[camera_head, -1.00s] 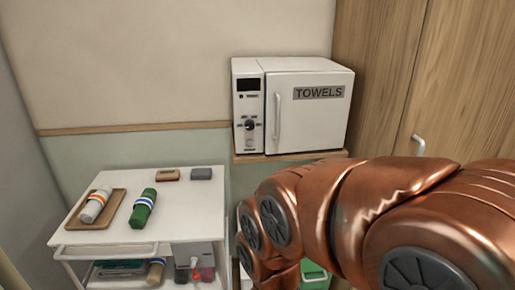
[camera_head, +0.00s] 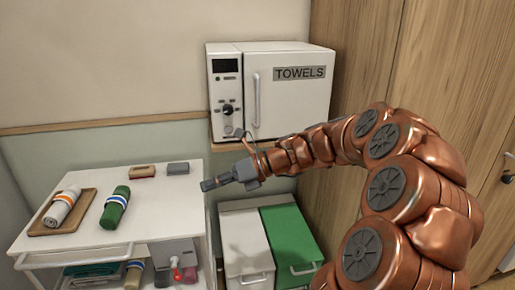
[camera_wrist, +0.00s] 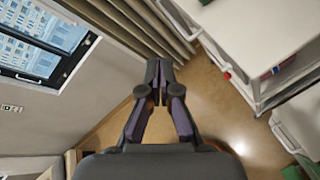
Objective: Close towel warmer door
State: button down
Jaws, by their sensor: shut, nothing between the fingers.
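The white towel warmer (camera_head: 225,95) stands on a wooden wall shelf in the head view. Its door (camera_head: 300,105), marked TOWELS and with a vertical handle (camera_head: 256,100), looks flush with the body, so it appears closed. My gripper (camera_head: 207,185) is shut and empty, below and left of the warmer, over the right edge of the cart, apart from the door. In the wrist view my gripper (camera_wrist: 158,70) points towards the floor and curtain, with its fingers together. The warmer does not show clearly in the wrist view.
A white cart (camera_head: 160,215) at the left holds a tray (camera_head: 42,227) with a rolled towel, a green roll (camera_head: 115,208) and two small boxes. A white bin (camera_head: 245,245) and a green bin (camera_head: 292,240) stand below the shelf. Wooden cabinet doors (camera_head: 375,60) are at the right.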

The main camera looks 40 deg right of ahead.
jog(key=w+d+f+m+t+h+b, duration=0.15)
jog(key=d+m+t, duration=0.35)
jog(key=d+m, duration=0.65)
jog(key=w+d+m+t+h+b, duration=0.15)
jog(key=d+m+t, duration=0.35)
jog(key=d, duration=1.1)
jog(key=p, duration=0.3)
send_near(248, 137)
jog(key=w+a, duration=0.2)
jog(key=a, duration=0.2)
jog(key=shift+w+d+r+m+g+h+p, duration=0.1)
jog(key=shift+w+d+r+g+h, duration=0.1)
jog(key=shift+w, duration=0.35)
jog(key=shift+w+d+r+m+g+h+p, duration=0.1)
jog(key=shift+w+d+m, duration=0.1)
jog(key=shift+w, duration=0.4)
jog(key=shift+w+d+r+m+g+h+p, duration=0.1)
jog(key=shift+w+d, duration=0.1)
jog(key=shift+w, duration=0.35)
